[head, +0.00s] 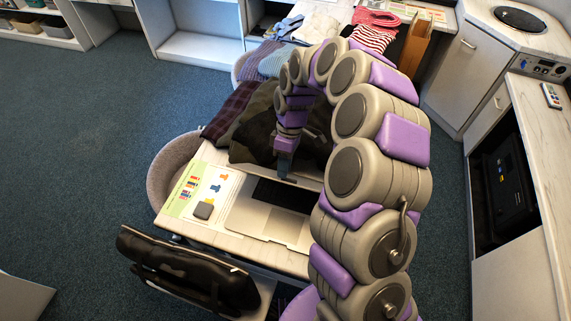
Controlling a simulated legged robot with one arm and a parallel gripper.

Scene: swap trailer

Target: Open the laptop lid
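The silver laptop (246,212) sits on the light table. Its dark keyboard and pale palm rest with trackpad are exposed, so the lid is not down over them. A grey strip behind the keyboard looks like the raised lid, though its angle is hard to tell. My gripper (284,174) points down at the back of the keyboard, close to that strip. Whether it touches the lid cannot be told. Its fingers are small and dark, and their opening is unclear. My arm hides the laptop's right side.
A printed sheet (188,191) with a dark square object (203,210) lies left of the laptop. Folded clothes (232,108) cover the table behind. A grey rounded chair (165,172) stands at the left, and a black bag (180,268) in front. Open carpet (85,135) lies farther left.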

